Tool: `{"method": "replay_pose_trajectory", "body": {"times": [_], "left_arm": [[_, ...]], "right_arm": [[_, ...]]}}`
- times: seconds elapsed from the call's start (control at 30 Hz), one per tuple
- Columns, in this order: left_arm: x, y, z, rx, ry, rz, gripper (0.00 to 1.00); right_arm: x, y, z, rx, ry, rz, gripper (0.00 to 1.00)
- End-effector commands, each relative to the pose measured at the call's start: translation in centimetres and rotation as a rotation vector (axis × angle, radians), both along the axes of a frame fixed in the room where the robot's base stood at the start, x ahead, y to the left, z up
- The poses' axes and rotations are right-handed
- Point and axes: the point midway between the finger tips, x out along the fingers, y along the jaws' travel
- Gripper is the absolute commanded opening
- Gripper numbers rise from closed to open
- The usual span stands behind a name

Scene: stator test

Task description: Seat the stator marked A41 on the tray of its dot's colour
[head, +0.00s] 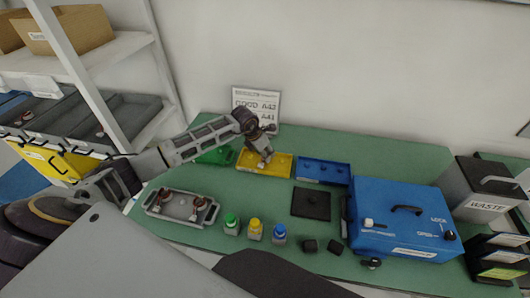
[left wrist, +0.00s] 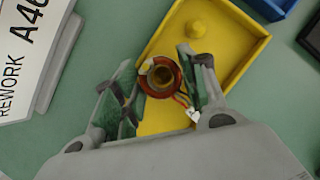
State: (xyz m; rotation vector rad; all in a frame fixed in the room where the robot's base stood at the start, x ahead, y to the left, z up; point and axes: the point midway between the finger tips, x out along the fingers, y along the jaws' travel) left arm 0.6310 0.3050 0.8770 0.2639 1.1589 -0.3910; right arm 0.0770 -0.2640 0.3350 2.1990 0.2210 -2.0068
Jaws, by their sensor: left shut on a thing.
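My left gripper (head: 262,147) is over the yellow tray (head: 282,166) in the head view. In the left wrist view its fingers (left wrist: 160,72) are shut on a stator (left wrist: 162,78), a copper-brown ring with a dark bore and coloured leads ending in a white connector. The yellow tray (left wrist: 245,45) lies below it, with a round yellow peg (left wrist: 195,29) beside the stator. I cannot tell whether the stator touches the tray. Its mark and dot are not readable. A green tray (head: 216,156) and a blue tray (head: 323,172) flank the yellow one. My right gripper is not in view.
A grey tray (head: 161,212) holds more stators at the left. Green, yellow and blue-topped blocks, a black square pad (head: 311,203) and two black cubes lie in front. A blue tester box (head: 405,218) and a WASTE bin (head: 480,195) stand right. A sign (head: 250,94) stands behind.

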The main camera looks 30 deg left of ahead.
Motion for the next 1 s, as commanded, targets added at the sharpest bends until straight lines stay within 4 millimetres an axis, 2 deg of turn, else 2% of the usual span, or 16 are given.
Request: {"method": "replay_pose_trajectory", "body": {"times": [0.87,0.9,1.0], "left_arm": [[0.04,0.0,-0.43,0.0,-0.001,0.0,0.15],[0.04,0.0,-0.43,0.0,-0.001,0.0,0.47],[0.04,0.01,-0.44,0.0,-0.001,0.0,0.56]], "right_arm": [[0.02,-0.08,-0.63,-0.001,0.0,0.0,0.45],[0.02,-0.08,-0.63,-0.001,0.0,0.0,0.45],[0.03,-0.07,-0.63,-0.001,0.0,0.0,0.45]]}}
